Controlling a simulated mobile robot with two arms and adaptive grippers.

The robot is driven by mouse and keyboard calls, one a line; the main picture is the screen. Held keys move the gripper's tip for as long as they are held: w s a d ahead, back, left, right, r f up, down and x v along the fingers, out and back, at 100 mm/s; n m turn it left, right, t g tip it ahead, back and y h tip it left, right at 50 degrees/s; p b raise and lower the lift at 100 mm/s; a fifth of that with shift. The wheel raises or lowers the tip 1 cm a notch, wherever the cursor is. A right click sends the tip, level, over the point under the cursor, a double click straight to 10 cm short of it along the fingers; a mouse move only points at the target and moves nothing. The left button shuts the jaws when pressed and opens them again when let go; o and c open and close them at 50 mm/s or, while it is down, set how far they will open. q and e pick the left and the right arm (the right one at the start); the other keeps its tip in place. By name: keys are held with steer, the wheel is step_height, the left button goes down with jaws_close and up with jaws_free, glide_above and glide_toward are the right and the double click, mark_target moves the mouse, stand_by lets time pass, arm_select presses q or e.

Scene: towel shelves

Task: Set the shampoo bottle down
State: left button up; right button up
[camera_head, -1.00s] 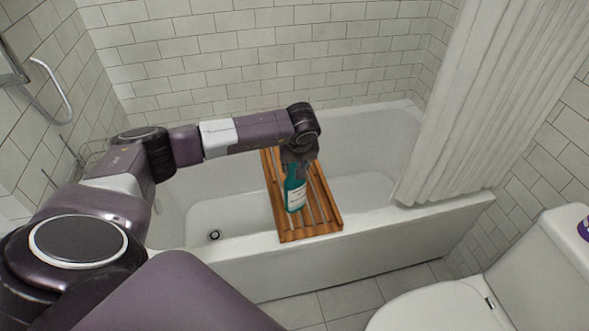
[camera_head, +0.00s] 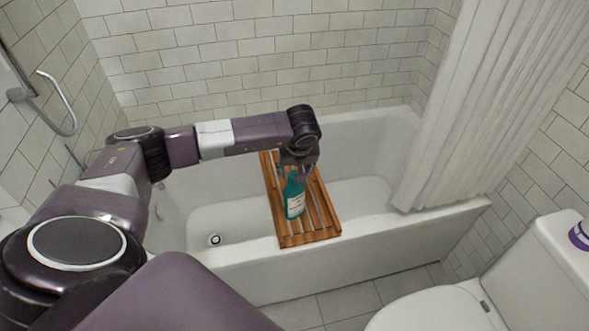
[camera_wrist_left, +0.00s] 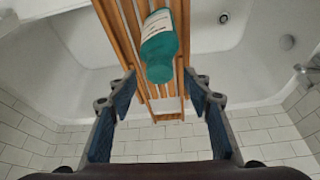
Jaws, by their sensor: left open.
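The teal shampoo bottle (camera_head: 294,196) with a white label stands on the slatted wooden tray (camera_head: 318,238) that lies across the bathtub. My left gripper (camera_head: 299,168) is just above and behind the bottle's top. In the left wrist view, the bottle (camera_wrist_left: 160,57) lies beyond the open fingertips of my left gripper (camera_wrist_left: 162,85), with clear space on both sides of it. The tray (camera_wrist_left: 121,32) shows beneath it. The bottle's top is partly hidden by the gripper in the head view. My right gripper is not in view.
The white bathtub (camera_head: 400,225) surrounds the tray, with its drain (camera_head: 215,239) to the left. A white curtain (camera_head: 470,100) hangs at the right. A toilet (camera_head: 520,290) stands at the lower right. Tiled walls close off the back and left.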

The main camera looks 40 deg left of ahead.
arm_select(q)
steer(key=p+v, duration=0.4)
steer(key=v, duration=0.4)
